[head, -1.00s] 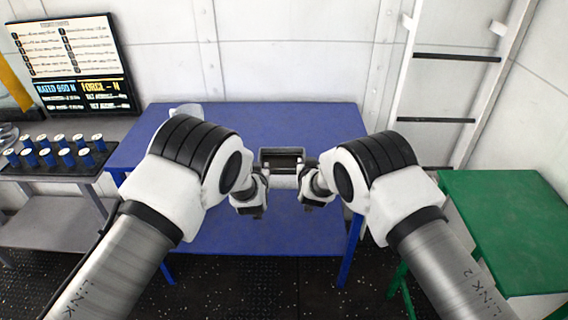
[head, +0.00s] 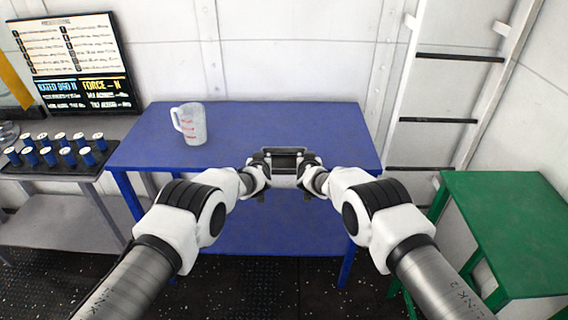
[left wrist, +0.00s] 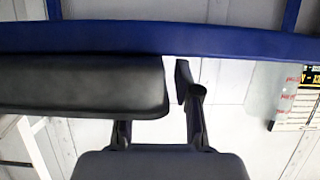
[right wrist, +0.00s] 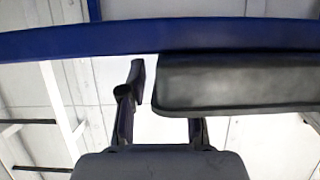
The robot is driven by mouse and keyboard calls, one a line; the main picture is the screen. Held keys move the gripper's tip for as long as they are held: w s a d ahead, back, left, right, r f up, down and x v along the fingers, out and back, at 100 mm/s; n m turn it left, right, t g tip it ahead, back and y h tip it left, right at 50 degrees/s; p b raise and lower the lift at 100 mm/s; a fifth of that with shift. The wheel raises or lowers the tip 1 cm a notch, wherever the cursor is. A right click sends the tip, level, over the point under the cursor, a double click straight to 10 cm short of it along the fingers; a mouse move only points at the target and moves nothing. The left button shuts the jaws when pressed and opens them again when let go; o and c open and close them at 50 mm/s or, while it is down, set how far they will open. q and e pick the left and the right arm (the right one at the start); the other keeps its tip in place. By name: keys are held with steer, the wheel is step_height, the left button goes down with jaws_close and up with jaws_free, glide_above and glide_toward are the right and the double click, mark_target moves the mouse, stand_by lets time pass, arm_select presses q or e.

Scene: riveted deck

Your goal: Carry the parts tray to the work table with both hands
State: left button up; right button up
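The parts tray (head: 289,180), small and grey with a dark inside, is between my two grippers in the head view, over the front part of the blue table (head: 270,130). My left gripper (head: 259,180) is at its left end and my right gripper (head: 317,180) at its right end. In the left wrist view the tray (left wrist: 80,85) ends between the fingers, one finger partly hidden behind it. The right wrist view shows the same at the tray's other end (right wrist: 235,82). Whether the tray touches the table is not clear.
A clear measuring jug (head: 192,124) stands at the blue table's left. A green table (head: 510,210) is at the right, bare. A grey bench at the left has a dark rack of blue cylinders (head: 50,160) and a sign (head: 75,62).

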arm_select(q)
jaws_close()
arm_select(e)
jaws_close()
